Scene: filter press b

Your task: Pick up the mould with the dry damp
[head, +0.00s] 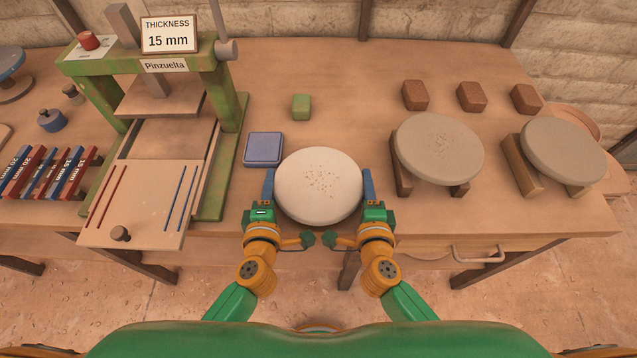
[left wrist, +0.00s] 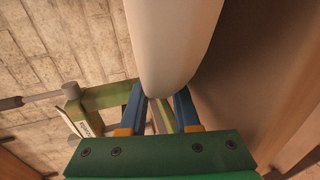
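A pale cream round slab with brown specks (head: 319,185) lies level between my two grippers at the front of the table. What is under it is hidden. My left gripper (head: 268,185) is at its left rim and my right gripper (head: 368,185) at its right rim. In the left wrist view, the slab's rounded edge (left wrist: 170,50) comes down to the two separated blue fingers of my left gripper (left wrist: 160,105) and covers their tips. I cannot tell whether they press on it. Two greyer slabs, one speckled (head: 438,148) and one plainer (head: 563,150), rest on wooden blocks to the right.
A green press (head: 228,110) with a "15 mm" sign (head: 169,35) stands at the left. A blue square pad (head: 263,149) and a small green block (head: 301,107) lie behind the cream slab. Several brown blocks, one here (head: 415,95), line the back right.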

